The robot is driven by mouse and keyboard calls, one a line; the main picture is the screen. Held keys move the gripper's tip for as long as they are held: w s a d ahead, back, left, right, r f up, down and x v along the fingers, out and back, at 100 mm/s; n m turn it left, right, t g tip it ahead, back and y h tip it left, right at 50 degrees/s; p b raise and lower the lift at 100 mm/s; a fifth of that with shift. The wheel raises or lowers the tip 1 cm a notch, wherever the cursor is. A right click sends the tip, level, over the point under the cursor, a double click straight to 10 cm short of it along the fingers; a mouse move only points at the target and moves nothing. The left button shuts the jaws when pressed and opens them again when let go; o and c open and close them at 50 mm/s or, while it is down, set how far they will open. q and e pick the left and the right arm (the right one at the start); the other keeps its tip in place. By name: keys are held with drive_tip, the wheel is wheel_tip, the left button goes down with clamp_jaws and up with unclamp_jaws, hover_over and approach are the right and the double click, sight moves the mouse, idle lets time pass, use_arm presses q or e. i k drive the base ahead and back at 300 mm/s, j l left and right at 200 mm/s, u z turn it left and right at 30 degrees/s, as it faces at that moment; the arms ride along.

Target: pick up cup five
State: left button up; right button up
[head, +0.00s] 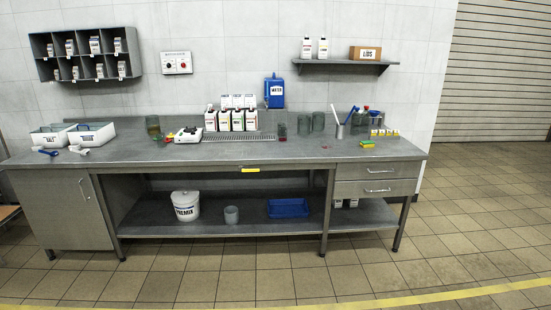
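No cup can be read as number five from here. A row of small pale containers with yellow labels (382,132) stands at the right end of the long grey bench (255,150); they may be cups, but their markings are too small to read. A grey metal cup or beaker (340,131) with a white stick leaning out stands to their left. A grey pot (231,214) sits on the lower shelf. Neither of my grippers is in view.
SALT and other white bins (55,139) stand left. A PREMIX bucket (186,209) and blue tray (288,207) are below. The tiled floor in front is clear.

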sight(282, 131)
drive_tip(key=i+z, duration=0.1)
drive_tip(key=i, duration=0.6)
drive_tip(key=i+j+z, duration=0.1)
drive_tip(key=i, duration=0.65)
drive_tip(key=i+j, duration=0.2)
drive_tip(key=i, duration=0.5)
drive_tip(key=z, duration=0.05)
